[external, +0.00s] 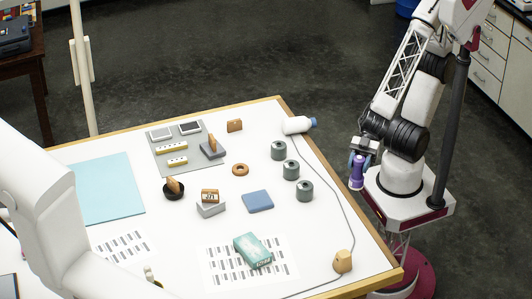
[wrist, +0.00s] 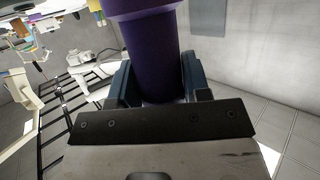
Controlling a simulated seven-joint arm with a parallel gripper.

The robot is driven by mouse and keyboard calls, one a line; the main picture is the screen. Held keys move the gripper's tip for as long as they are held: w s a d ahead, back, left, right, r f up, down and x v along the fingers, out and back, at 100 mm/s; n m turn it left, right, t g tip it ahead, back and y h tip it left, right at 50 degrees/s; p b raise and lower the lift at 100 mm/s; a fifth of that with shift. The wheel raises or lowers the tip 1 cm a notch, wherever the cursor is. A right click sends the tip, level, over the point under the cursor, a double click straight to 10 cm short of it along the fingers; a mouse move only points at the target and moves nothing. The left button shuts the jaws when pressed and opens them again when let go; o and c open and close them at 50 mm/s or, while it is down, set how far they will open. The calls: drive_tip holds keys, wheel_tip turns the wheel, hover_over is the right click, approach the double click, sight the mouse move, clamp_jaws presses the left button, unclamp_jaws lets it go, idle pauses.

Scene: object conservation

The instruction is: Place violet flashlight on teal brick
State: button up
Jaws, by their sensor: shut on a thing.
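The violet flashlight (external: 358,172) is held upright in my gripper (external: 359,158), beyond the table's right edge and close to the white arm base. In the wrist view the flashlight (wrist: 153,55) stands between the two blue fingers of my gripper (wrist: 158,80), which are shut on it; its far end runs out of the picture. The teal brick (external: 253,250) lies on a patterned sheet near the front of the table, left of and well apart from my gripper. Nothing rests on its top. The brick is not visible in the wrist view.
A blue slab (external: 258,201) lies behind the brick. A large white structure (external: 40,200) fills the left foreground.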

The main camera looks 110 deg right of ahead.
drive_tip(key=w+a+r, duration=0.1)
drive_tip(key=w+a, duration=0.2)
drive_tip(key=w, duration=1.1)
drive_tip(key=w+a+r, duration=0.2)
drive_tip(key=w+a, duration=0.1)
drive_tip(key=w, duration=1.1)
drive_tip(key=shift+r, duration=0.3)
drive_tip(key=w+a, duration=0.3)
drive_tip(key=w, duration=0.4)
drive_tip(key=w+a+f, duration=0.1)
drive_tip(key=w+a, duration=0.2)
drive_tip(key=w, duration=0.4)
drive_tip(key=shift+w+a+f, duration=0.2)
drive_tip(key=shift+a+f, duration=0.05)
drive_tip(key=shift+a, duration=0.1)
drive_tip(key=shift+f, duration=1.75)
drive_tip(key=shift+f, duration=0.15)
